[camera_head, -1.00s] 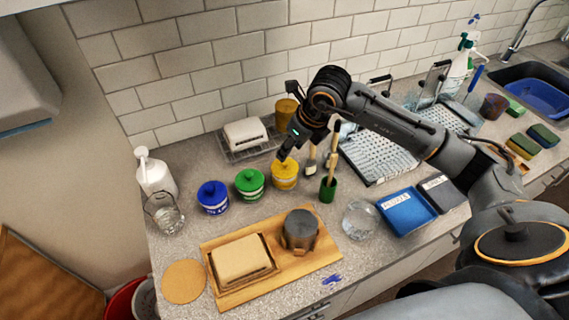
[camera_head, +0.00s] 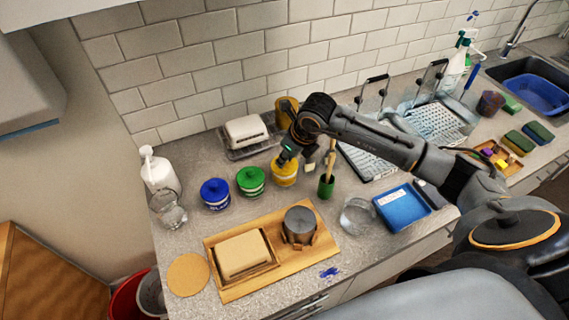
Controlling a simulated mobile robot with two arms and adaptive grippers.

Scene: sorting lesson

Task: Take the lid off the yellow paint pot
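The yellow paint pot (camera_head: 284,177) stands upright on the counter, right of the green pot (camera_head: 251,181) and the blue pot (camera_head: 215,194). My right gripper (camera_head: 286,159) is directly over the yellow pot, with its fingertips down at the top of the lid. The gripper covers the lid's knob and part of its top, so I cannot tell whether the fingers are closed on it. The blue and green pots have lids with knobs on. My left gripper is not in view.
A green cup with brushes (camera_head: 326,187) stands close on the right. A butter-like block on a wooden board (camera_head: 290,262), a grey pot (camera_head: 299,224) and a glass bowl (camera_head: 357,215) are in front. A dish rack (camera_head: 233,153) stands behind, against the tiled wall.

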